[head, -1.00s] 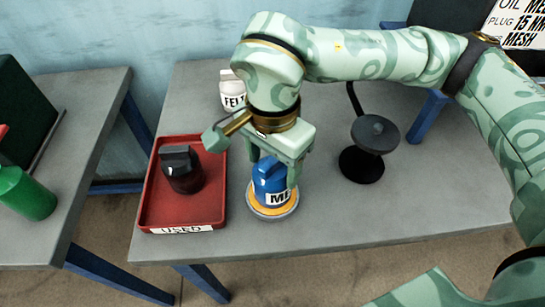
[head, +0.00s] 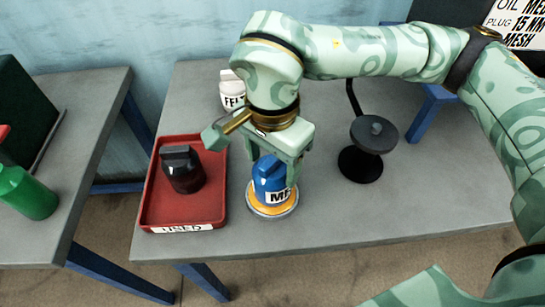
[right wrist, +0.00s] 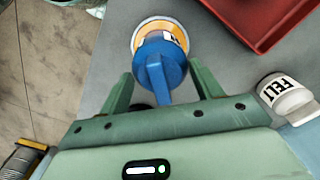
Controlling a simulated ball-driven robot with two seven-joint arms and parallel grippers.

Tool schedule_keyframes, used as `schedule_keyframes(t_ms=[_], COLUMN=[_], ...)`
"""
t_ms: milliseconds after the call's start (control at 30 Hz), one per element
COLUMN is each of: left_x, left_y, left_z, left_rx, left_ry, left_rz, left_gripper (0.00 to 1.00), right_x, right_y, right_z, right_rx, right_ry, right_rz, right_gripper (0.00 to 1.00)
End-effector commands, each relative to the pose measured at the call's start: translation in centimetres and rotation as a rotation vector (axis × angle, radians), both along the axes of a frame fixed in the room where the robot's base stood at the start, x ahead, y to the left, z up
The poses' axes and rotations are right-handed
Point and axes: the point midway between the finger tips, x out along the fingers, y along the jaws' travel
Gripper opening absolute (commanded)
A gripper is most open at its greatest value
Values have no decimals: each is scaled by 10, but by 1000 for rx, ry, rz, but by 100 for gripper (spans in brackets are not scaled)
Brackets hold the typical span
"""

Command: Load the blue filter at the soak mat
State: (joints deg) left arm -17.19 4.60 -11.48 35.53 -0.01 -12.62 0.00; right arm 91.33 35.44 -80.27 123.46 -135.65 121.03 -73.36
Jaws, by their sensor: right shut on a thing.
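The blue filter (head: 267,174) has a raised grip on top and a white label starting with "ME". It stands upright on the round orange soak mat with a pale rim (head: 271,210), near the table's front edge. My right gripper (head: 274,168) reaches down from above and is shut on the blue filter. In the right wrist view, its fingers lie on either side of the blue filter (right wrist: 157,68), with the mat's rim (right wrist: 160,22) showing beyond. The filter's underside is hidden. My left gripper is not in view.
A red tray labelled "USED" (head: 150,212) holds a dark filter (head: 183,170) left of the mat. A white "FELT" filter (head: 231,92) stands behind. A black stand with a round plate (head: 373,134) is to the right. A green bottle (head: 25,193) is on the left table.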

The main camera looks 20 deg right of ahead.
Motion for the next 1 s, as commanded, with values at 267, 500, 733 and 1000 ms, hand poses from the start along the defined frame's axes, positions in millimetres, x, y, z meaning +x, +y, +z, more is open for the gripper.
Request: schedule_keyframes(t_ms=[267,500,733,1000], left_x=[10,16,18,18], left_y=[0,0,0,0], left_z=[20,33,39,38], left_rx=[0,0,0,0], left_ry=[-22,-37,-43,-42], left_rz=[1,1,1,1], left_gripper=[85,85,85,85], right_x=[0,1,1,1], right_y=[0,0,0,0], right_z=[34,57,66,65], right_rx=[2,1,3,2], right_ry=[-9,-8,-7,-5], right_rz=[-1,0,0,0], right_gripper=[47,47,47,47])
